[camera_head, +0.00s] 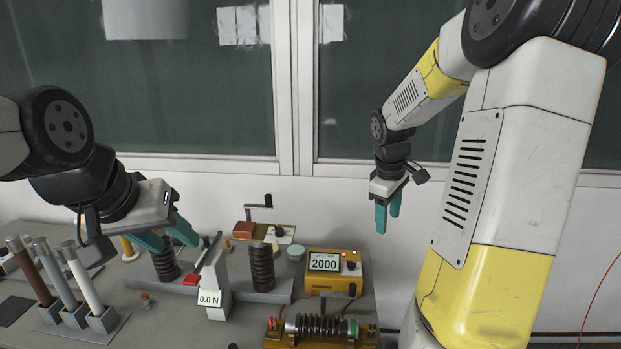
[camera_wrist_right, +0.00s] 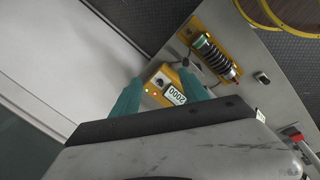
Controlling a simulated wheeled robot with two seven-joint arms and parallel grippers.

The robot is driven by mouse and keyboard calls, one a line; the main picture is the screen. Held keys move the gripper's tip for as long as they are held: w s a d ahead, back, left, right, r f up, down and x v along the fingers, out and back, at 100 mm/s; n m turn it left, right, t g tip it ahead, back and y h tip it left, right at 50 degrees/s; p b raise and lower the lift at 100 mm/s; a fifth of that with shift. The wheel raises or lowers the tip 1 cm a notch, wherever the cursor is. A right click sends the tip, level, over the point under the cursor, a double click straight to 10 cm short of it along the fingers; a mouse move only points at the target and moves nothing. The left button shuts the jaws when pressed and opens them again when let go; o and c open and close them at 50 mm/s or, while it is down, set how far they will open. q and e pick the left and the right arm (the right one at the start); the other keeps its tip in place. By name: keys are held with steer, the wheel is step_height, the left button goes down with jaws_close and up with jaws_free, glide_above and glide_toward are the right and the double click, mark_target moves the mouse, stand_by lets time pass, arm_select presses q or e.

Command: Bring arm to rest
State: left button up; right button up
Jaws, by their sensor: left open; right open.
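My right gripper (camera_head: 387,213) hangs in the air at the back right, beyond the table's right edge, with its teal fingers pointing down. It is open and empty. In the right wrist view its two fingers (camera_wrist_right: 162,98) stand apart, with the yellow meter behind them. My left gripper (camera_head: 172,236) is at the left over the table, its teal fingers apart, near a black coil and the force gauge. Nothing shows between its fingers. My right arm (camera_head: 510,170) fills the right side of the head view.
On the table (camera_head: 190,325) stand a yellow meter (camera_head: 333,272) reading 2000, a force gauge (camera_head: 212,290) reading 0.0 N, a coil device (camera_head: 320,328), a dark upright coil (camera_head: 262,268) and several rods in holders (camera_head: 75,288). A wall with windows is behind. The space right of the table is clear.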

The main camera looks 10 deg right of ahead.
steer(key=s+a+r+m+t+y, duration=0.2)
steer(key=s+a+r, duration=0.3)
steer(key=s+a, duration=0.3)
steer(key=s+a+r+m+t+y, duration=0.1)
steer(key=s+a+r+m+t, duration=0.1)
steer(key=s+a+r+m, duration=0.3)
steer(key=s+a+r, duration=0.1)
steer(key=s+a, duration=0.2)
steer(key=s, duration=0.1)
steer(key=shift+s+r+t+y, duration=0.2)
steer(key=shift+s+t+y, duration=0.1)
steer(key=shift+s+y, duration=0.1)
